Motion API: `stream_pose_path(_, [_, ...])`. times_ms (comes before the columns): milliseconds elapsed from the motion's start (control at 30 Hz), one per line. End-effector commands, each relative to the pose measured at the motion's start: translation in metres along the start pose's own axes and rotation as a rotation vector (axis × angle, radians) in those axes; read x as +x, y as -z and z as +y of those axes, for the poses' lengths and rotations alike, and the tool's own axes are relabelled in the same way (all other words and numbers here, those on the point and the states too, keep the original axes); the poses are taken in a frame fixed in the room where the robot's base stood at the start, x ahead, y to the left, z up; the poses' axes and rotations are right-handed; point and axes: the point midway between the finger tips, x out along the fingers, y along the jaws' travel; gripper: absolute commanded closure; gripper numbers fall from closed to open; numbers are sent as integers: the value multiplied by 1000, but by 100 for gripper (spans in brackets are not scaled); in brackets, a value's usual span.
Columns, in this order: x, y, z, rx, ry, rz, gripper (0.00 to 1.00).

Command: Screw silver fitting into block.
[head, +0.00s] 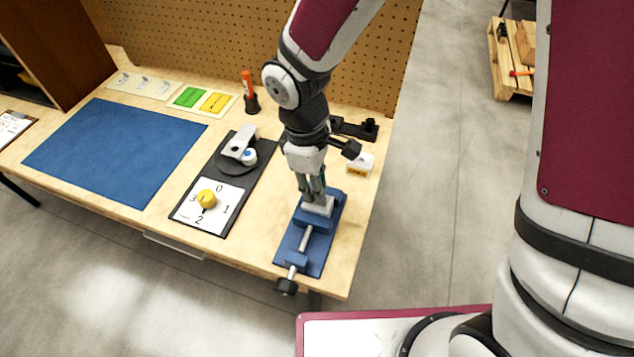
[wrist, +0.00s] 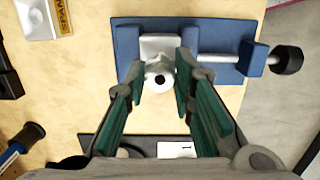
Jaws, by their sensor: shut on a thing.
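The silver fitting (wrist: 158,78), round with a dark central hole, sits between the fingertips of my gripper (wrist: 161,72) in the wrist view. My gripper is shut on it, pointing down over the pale grey block (wrist: 160,44). The block is clamped in a blue vise (wrist: 222,34) and also shows in the head view (head: 320,209), under my gripper (head: 315,193). The fitting appears at the block's face. How deep it sits is hidden by the fingers.
The vise's screw handle (head: 286,287) sticks out past the table's front edge. Left of the vise lies a black board with a yellow knob (head: 206,199) and numbered dial. A blue mat (head: 115,150) lies farther left. A small white-and-yellow box (head: 360,165) stands behind right.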

Motion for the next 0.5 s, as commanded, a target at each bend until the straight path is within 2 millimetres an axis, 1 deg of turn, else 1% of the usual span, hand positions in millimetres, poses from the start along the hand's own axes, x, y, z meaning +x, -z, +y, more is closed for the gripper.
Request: stream_pose_path(500, [4, 0, 0, 0, 0, 0, 100])
